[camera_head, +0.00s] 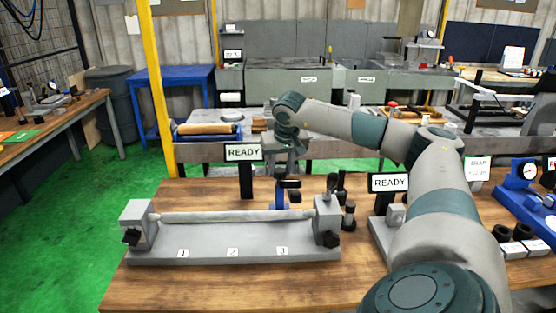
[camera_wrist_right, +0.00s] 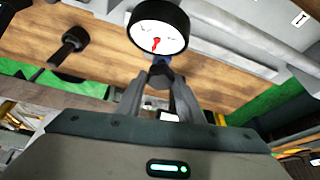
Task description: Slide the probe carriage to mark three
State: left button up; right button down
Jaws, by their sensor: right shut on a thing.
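The probe carriage (camera_head: 280,194) is a blue post with dark parts behind the grey bed (camera_head: 215,256). In the head view it lines up roughly with the label for mark three (camera_head: 282,251). Marks one (camera_head: 183,254) and two (camera_head: 232,252) are to its left. My right gripper (camera_head: 290,168) reaches down over the carriage. In the right wrist view its fingers (camera_wrist_right: 161,82) are shut on a dark knob (camera_wrist_right: 160,72) just below a round dial (camera_wrist_right: 158,30) with a red needle. The carriage's foot is hidden by the bar and bed. My left gripper is not in view.
A pale round bar (camera_head: 235,216) spans the bed between two grey end blocks (camera_head: 136,218), (camera_head: 327,215). Dark upright pins (camera_head: 349,215) stand right of the bed. A READY sign (camera_head: 243,152) stands behind it. The wooden tabletop (camera_head: 185,190) is clear behind the left part.

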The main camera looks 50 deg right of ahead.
jog(key=c, duration=1.5)
grip_release()
jog(key=shift+r, duration=0.1)
jog(key=o, duration=0.3)
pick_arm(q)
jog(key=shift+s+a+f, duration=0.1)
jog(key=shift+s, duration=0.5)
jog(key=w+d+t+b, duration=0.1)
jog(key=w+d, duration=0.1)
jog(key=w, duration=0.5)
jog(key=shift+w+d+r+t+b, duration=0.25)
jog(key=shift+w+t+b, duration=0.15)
pick_arm(e)
jog(key=v, duration=1.7)
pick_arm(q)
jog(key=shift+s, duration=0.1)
pick_arm(e)
jog(key=shift+s, duration=0.15)
